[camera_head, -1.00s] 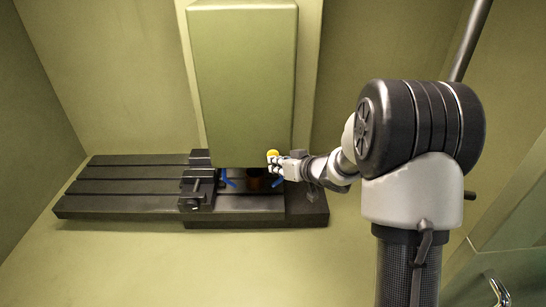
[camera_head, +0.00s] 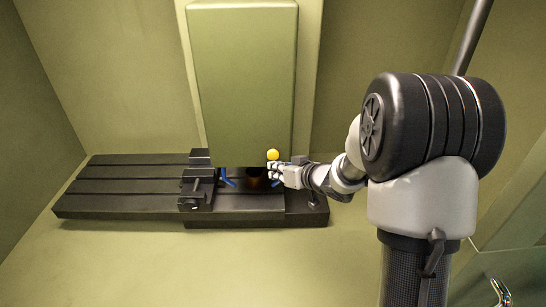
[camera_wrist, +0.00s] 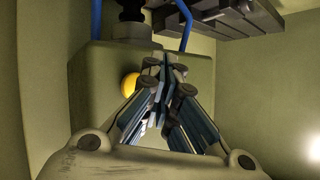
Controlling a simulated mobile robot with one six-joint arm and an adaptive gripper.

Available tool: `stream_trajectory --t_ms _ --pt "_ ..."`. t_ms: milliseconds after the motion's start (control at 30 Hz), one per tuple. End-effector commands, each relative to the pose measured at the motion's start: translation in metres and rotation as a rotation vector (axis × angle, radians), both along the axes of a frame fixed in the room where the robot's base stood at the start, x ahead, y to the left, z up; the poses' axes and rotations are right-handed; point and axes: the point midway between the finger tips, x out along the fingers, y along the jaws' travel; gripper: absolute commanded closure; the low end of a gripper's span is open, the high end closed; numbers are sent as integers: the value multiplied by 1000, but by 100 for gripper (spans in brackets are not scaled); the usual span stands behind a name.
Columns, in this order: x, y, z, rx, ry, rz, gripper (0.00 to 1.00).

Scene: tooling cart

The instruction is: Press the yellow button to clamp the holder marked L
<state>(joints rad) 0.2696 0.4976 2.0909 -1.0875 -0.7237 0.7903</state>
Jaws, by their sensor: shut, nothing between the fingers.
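The round yellow button (camera_head: 273,154) sits at the lower right of the big green housing (camera_head: 243,85). In the wrist view the yellow button (camera_wrist: 129,84) shows on the green face just left of my fingers, partly covered by them. My gripper (camera_head: 271,171) is shut and empty, just below the button in the head view. The shut fingertips (camera_wrist: 167,62) point up the wrist view; whether they touch anything I cannot tell. A dark cylindrical part (camera_wrist: 131,12) stands at a grey collar on the housing. No L mark can be read.
A black slotted table (camera_head: 130,187) with a vise-like block (camera_head: 196,187) lies below the housing. Blue hoses (camera_head: 229,179) flank the dark part; one blue hose (camera_wrist: 187,28) is close to my fingertips. Green walls enclose the space.

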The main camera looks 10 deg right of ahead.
Motion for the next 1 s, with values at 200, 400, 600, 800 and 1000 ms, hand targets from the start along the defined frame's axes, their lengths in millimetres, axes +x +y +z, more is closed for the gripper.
stream_trajectory --t_ms 200,400,600,800,1000 --pt "-23 4 0 -1 0 0 100" --pt "-37 7 0 -1 0 -1 100" --pt "-38 7 0 -1 0 0 100" --pt "-38 7 0 -1 0 0 100" --pt "-38 7 0 -1 0 0 100"
